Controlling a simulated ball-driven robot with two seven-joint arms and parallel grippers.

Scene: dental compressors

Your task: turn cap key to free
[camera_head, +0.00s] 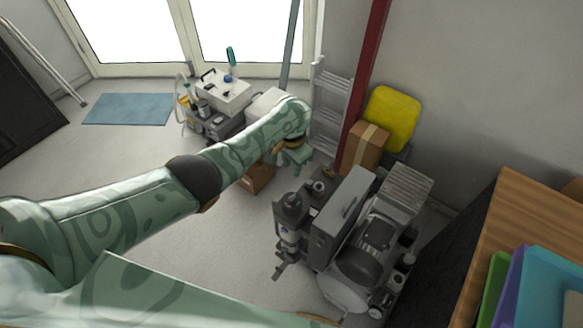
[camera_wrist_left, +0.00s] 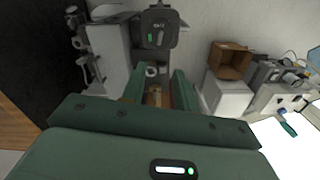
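The dental compressor unit (camera_head: 340,215) stands on the floor right of centre in the head view, with a grey housing and a dark upright cylinder (camera_head: 290,208) on its left. My left gripper (camera_head: 297,157) is above and behind the unit at the end of my outstretched arm. In the left wrist view the two green fingers of my left gripper (camera_wrist_left: 157,82) stand apart, with no held object visible. I cannot pick out the cap key. My right gripper is not in view.
A cardboard box (camera_head: 364,147), a yellow item (camera_head: 392,118) and a ladder (camera_head: 331,105) stand by the wall behind. A white equipment cart (camera_head: 222,92) is near the glass doors. A wooden table (camera_head: 515,215) is at right. The floor at left is open.

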